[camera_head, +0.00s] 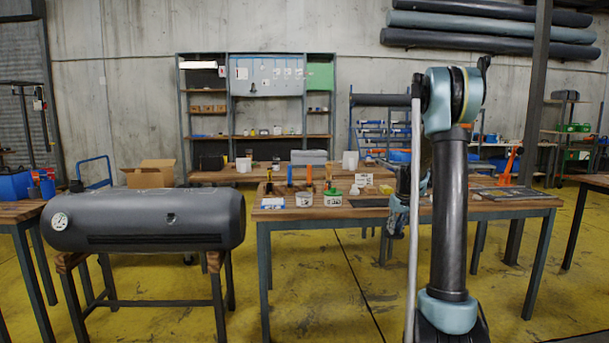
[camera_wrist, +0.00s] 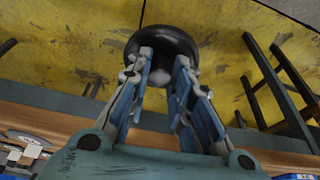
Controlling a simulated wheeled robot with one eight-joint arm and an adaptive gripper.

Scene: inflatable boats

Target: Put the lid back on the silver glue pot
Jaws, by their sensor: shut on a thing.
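My gripper (camera_wrist: 164,58) is shut on a dark round lid (camera_wrist: 163,36), held at the fingertips by a paler grey part in its middle. In the wrist view the lid hangs over the yellow floor, beyond the wooden table edge. In the head view part of my gripper (camera_head: 394,218) shows at the front of the middle table, partly behind my arm, and the lid cannot be made out there. I cannot pick out the silver glue pot for certain in either view. Two pale tubs (camera_head: 304,200) (camera_head: 333,201) stand on the table to the left of my gripper.
A big grey inflatable tube (camera_head: 145,221) lies on a stand at left. Yellow floor (camera_head: 315,290) is open in front.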

